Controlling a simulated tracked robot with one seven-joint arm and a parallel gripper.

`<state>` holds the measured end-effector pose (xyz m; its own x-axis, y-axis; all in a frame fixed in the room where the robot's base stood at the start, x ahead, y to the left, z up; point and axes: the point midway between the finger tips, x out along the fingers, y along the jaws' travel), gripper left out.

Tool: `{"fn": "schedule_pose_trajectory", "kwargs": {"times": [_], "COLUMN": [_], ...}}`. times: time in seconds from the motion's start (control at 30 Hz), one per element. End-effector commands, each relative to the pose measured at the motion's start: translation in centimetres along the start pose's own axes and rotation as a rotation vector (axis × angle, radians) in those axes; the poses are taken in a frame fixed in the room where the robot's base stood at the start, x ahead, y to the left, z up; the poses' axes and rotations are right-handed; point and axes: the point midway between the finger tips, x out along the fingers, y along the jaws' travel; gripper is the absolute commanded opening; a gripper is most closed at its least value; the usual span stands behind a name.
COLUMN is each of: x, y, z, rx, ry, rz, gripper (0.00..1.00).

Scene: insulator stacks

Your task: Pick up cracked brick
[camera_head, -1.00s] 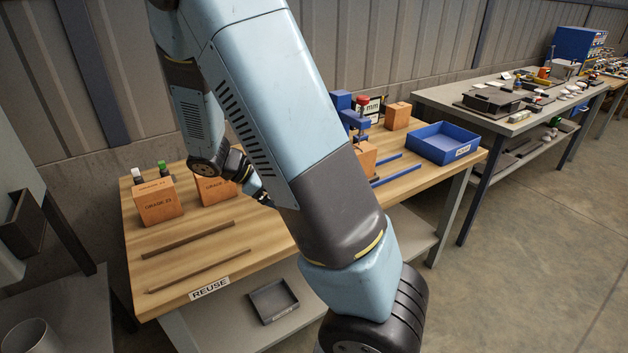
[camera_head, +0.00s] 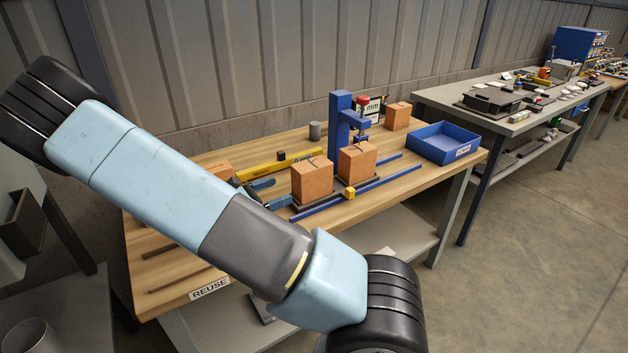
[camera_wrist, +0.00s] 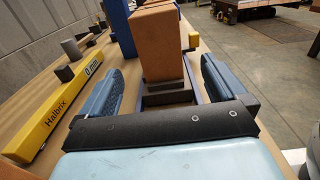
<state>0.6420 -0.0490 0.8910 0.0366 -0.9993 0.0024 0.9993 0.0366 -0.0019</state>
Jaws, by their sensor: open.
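An orange brick (camera_head: 312,182) stands on a dark support on the workbench, left of the blue press. A dark line runs over its top. A second orange brick (camera_head: 358,164) stands under the press, also with dark crack-like lines on its upper part. My gripper (camera_head: 273,194) is open and empty just left of the nearer brick, low over the bench. In the wrist view, an orange brick (camera_wrist: 165,48) on a dark block is ahead, lined up between the two open fingers and apart from them. No crack shows on that face.
A blue press (camera_head: 341,125) rises behind the bricks. Blue rails (camera_head: 360,188) run along the front. Another brick (camera_head: 397,116) and a blue tray (camera_head: 445,143) stand further right. My arm hides the bench's left part.

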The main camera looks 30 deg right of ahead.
Motion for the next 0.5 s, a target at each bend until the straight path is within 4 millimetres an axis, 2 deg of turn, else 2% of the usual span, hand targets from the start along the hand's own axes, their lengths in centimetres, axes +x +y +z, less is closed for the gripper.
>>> {"fn": "schedule_pose_trajectory", "kwargs": {"times": [0.3, 0.5], "x": [5.5, 7.3], "y": [-0.1, -0.1], "z": [0.0, 0.0], "rx": [0.000, 0.000], "ry": [0.000, 0.001], "rz": [-0.004, -0.003], "gripper": [0.98, 0.98]}}
